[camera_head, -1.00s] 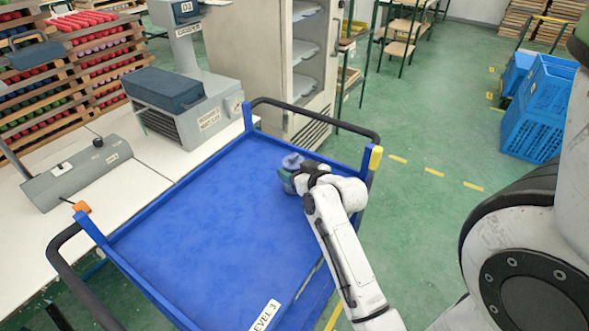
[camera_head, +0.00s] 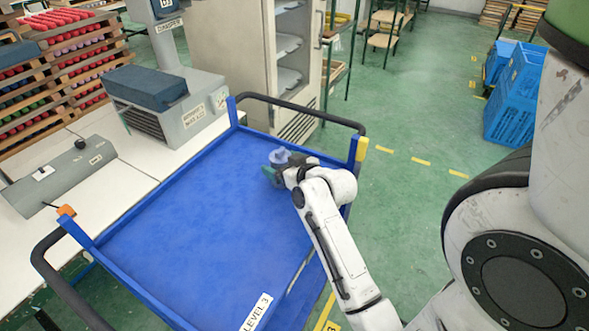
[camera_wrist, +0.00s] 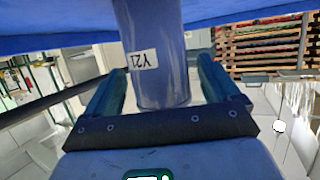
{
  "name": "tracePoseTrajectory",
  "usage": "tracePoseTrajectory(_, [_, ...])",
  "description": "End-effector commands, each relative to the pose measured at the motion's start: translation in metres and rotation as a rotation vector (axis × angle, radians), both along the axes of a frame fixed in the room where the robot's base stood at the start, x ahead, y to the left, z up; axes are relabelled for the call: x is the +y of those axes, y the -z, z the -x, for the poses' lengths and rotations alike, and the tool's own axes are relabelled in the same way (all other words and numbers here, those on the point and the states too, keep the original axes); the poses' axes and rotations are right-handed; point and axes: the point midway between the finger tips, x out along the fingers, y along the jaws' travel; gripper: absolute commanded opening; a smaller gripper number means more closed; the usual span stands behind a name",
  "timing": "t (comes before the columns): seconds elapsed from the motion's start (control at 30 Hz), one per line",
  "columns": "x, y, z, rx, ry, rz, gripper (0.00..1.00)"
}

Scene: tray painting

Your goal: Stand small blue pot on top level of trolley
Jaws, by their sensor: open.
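The small blue pot (camera_head: 280,157) is over the far right part of the trolley's blue top level (camera_head: 190,215) in the head view. In the wrist view, which looks upside down, it is a blue-grey cylinder (camera_wrist: 158,82) with a white Y21 label, upright relative to the tray. My gripper (camera_head: 283,171) reaches to it from the near right. The wrist view shows my gripper (camera_wrist: 163,75) open, one teal finger on each side of the pot, with a visible gap at least on the left.
The top level has a raised blue rim, corner posts and black handles (camera_head: 305,108); most of it is bare. A LEVEL 3 label (camera_head: 256,312) is on the near edge. A white bench (camera_head: 105,195) with machines stands left, a cabinet (camera_head: 250,60) behind, blue crates (camera_head: 515,95) far right.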

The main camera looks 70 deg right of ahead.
Motion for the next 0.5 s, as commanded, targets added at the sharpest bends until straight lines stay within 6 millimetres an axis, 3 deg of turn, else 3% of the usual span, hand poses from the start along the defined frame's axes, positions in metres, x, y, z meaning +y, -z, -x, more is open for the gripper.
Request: tracePoseTrajectory(0.5, [0.053,-0.031,0.074,0.002,0.001,0.000,0.89])
